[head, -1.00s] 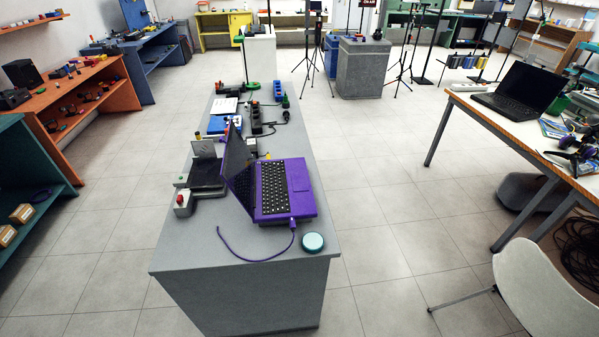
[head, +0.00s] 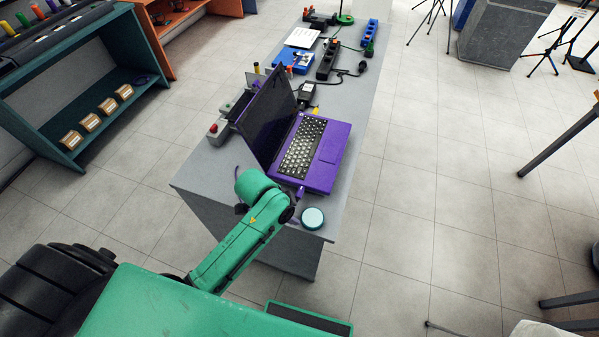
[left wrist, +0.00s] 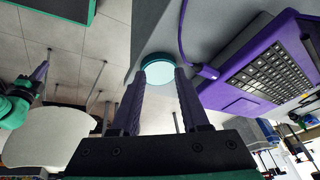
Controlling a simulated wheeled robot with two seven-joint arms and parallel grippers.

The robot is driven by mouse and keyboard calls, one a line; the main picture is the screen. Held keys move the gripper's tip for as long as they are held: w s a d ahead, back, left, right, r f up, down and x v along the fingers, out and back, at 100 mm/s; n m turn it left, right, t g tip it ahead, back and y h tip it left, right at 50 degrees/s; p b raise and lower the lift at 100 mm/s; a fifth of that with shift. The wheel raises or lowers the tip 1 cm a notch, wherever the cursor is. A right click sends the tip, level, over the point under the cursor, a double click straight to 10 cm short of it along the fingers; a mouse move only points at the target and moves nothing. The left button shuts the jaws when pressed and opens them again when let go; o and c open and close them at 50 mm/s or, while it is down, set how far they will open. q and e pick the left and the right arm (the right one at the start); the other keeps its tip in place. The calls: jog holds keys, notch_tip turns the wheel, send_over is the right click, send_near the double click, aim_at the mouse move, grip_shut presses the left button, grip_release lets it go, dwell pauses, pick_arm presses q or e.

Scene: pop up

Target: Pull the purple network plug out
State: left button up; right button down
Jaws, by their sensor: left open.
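The purple network plug (head: 299,192) sits in the near edge of the purple laptop (head: 324,174), which stands open on the grey bench. In the left wrist view the plug (left wrist: 207,70) is at the laptop's edge, with its purple cable (left wrist: 183,30) running away from it. My left gripper (left wrist: 160,74) is open and empty, its fingers to the left of the plug and apart from it. At the left of the wrist view, what looks like my right gripper (left wrist: 38,72) shows partly.
A round teal-rimmed disc (head: 313,218) lies close to the plug near the bench corner; it shows between my left fingertips in the wrist view (left wrist: 158,64). A box with a red button (head: 217,130) and power strips stand farther back.

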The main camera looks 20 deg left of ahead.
pick_arm(q)
jog(key=w+d+r+m+g, duration=0.15)
jog(key=w+d+m, duration=0.35)
jog(key=m, duration=0.6)
notch_tip(320, 180, up, 4)
jog(key=f+m+g+y, duration=0.1)
jog(key=m+g+y, duration=0.15)
jog(key=m, duration=1.05)
send_over(300, 192)
jog(key=shift+d+r+t, duration=0.2)
jog(key=shift+r+t, duration=0.05)
jog(key=shift+t, duration=0.25)
jog(key=shift+a+f+m, duration=0.1)
jog(key=shift+a+m, duration=0.25)
jog(key=shift+m, duration=0.05)
notch_tip(300, 192, down, 8)
jog(key=b, duration=0.8)
jog(key=shift+d, duration=0.1)
jog(key=shift+r, duration=0.25)
jog(key=shift+c, duration=1.2)
grip_shut()
pick_arm(e)
notch_tip(300, 192, down, 8)
jog(key=shift+w+d+r, duration=0.2)
jog(key=shift+w+d, duration=0.05)
jog(key=shift+w, duration=0.05)
pick_arm(q)
jog(key=shift+r, duration=0.1)
pick_arm(e)
jog(key=shift+r, duration=0.1)
